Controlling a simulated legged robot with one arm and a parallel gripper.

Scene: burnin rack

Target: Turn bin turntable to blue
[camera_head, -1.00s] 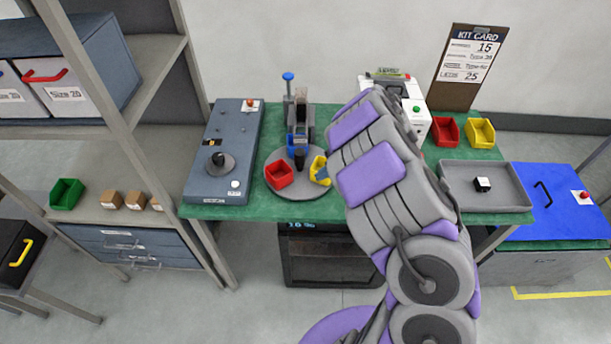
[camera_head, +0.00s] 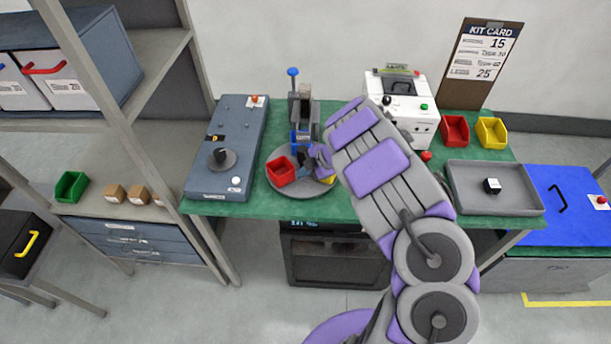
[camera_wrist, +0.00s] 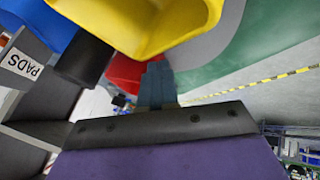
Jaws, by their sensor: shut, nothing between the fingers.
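The round grey bin turntable (camera_head: 297,188) sits on the green bench with a red bin (camera_head: 281,172) at its left front. A yellow bin (camera_head: 327,181) is at its right, mostly hidden behind my arm. A blue bin (camera_head: 300,137) is at the back, partly hidden; it also shows at the upper left in the wrist view (camera_wrist: 35,22). My gripper (camera_wrist: 155,85) is shut and empty, low beside the yellow bin (camera_wrist: 150,25), with the red bin (camera_wrist: 125,72) behind the fingertips. A black post (camera_wrist: 83,58) stands near the blue bin. Whether the fingers touch a bin is unclear.
A grey dispenser (camera_head: 305,105) stands behind the turntable. A blue-grey control box (camera_head: 230,140) is at its left. A white machine (camera_head: 405,105) and a grey tray (camera_head: 462,205) are at the right. A shelf post (camera_head: 150,150) stands left of the bench.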

